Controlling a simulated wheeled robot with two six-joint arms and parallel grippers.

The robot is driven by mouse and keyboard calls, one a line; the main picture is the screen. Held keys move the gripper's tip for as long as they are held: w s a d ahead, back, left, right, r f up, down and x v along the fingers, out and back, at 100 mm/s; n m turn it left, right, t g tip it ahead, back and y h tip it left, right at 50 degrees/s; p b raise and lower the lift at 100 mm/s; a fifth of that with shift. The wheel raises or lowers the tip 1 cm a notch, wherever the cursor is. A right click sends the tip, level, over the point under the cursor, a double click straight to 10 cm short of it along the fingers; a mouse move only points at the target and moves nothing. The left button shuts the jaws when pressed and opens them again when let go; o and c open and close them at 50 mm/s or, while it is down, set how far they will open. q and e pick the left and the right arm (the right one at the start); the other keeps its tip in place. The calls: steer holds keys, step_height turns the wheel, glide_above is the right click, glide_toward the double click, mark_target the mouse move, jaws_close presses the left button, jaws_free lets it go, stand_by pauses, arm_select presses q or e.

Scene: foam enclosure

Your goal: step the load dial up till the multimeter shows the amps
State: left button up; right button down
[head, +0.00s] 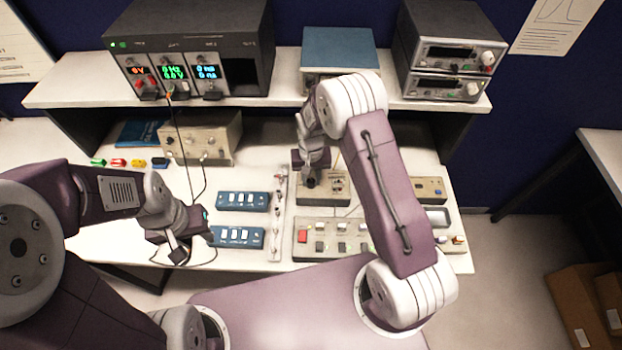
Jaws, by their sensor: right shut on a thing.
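My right gripper (312,178) reaches down to a small beige box (338,194) on the bench and is shut on a dark knob on its left part, which looks like the load dial. The gripper hides most of this knob and any marks around it. A black rack (190,50) on the shelf has lit displays: an orange one (137,70) seems to read 0 V, with a green one (172,72) and a blue one (207,72) beside it. I cannot tell which is the multimeter. My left gripper (180,252) hangs over the bench's front left edge; its fingers are unclear.
A grey panel with several coloured buttons (335,241) lies in front of the beige box. Two blue switch strips (243,201) lie between the grippers. A beige instrument (202,138) with cables stands at the back left. Stacked instruments (450,55) stand on the shelf's right.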

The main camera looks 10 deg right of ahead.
mark_target(311, 181)
steer(key=shift+m, duration=0.6)
steer(key=c, duration=1.1)
jaws_free()
steer(key=shift+c, duration=0.2)
step_height(311, 181, up, 9)
steer(key=b, duration=0.2)
